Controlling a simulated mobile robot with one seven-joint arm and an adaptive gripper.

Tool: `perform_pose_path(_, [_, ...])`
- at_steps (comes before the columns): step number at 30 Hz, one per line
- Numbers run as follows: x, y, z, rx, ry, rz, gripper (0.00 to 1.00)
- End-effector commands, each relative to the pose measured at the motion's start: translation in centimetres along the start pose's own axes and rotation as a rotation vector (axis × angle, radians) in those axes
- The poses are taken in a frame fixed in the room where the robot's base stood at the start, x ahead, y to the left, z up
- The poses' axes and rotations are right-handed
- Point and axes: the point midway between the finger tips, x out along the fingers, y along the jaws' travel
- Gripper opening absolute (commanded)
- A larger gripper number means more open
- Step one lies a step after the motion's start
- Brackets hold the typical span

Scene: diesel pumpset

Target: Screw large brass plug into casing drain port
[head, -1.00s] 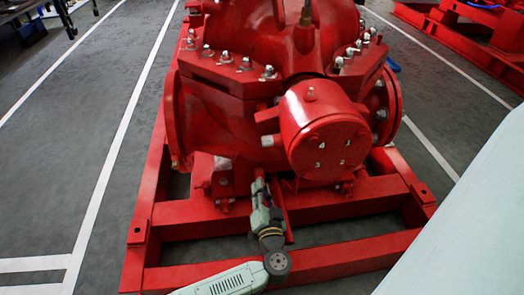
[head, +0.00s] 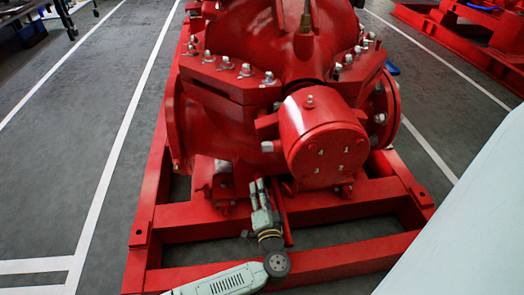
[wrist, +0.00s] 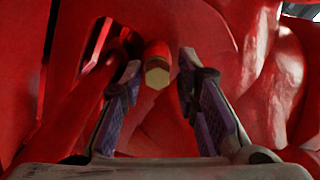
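The large brass plug (wrist: 157,76) shows its hexagonal head in the wrist view, at the end of a round red boss (wrist: 157,49) on the red casing (wrist: 200,30). Its thread is hidden, so I cannot tell how deep it sits. My gripper (wrist: 160,66) is open, with one finger on each side of the plug's line and a visible gap to both. In the head view my gripper (head: 258,182) points up at the underside of the pump casing (head: 220,120); the plug is not visible there.
The red base frame (head: 190,214) surrounds my arm, with a front beam (head: 340,262) under it. A red cylindrical housing (head: 318,125) with numbered marks overhangs to the right. Grey floor (head: 60,190) is clear at left.

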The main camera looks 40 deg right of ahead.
Motion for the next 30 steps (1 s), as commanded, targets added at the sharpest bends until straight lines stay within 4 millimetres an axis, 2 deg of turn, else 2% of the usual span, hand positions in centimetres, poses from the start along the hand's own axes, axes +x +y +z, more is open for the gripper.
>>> perform_pose_path(4, [-0.1,0.1,-0.1,-0.002,0.001,0.002,0.41])
perform_pose_path(14, [-0.4,0.2,-0.1,-0.003,0.002,0.005,0.41])
perform_pose_path(17, [-1.4,0.2,-0.1,-0.004,0.002,0.007,0.41])
perform_pose_path(24, [-5.4,0.1,-0.1,-0.004,0.001,0.006,0.41])
perform_pose_path(30, [-7.4,0.1,-0.1,-0.003,0.0,0.004,0.41])
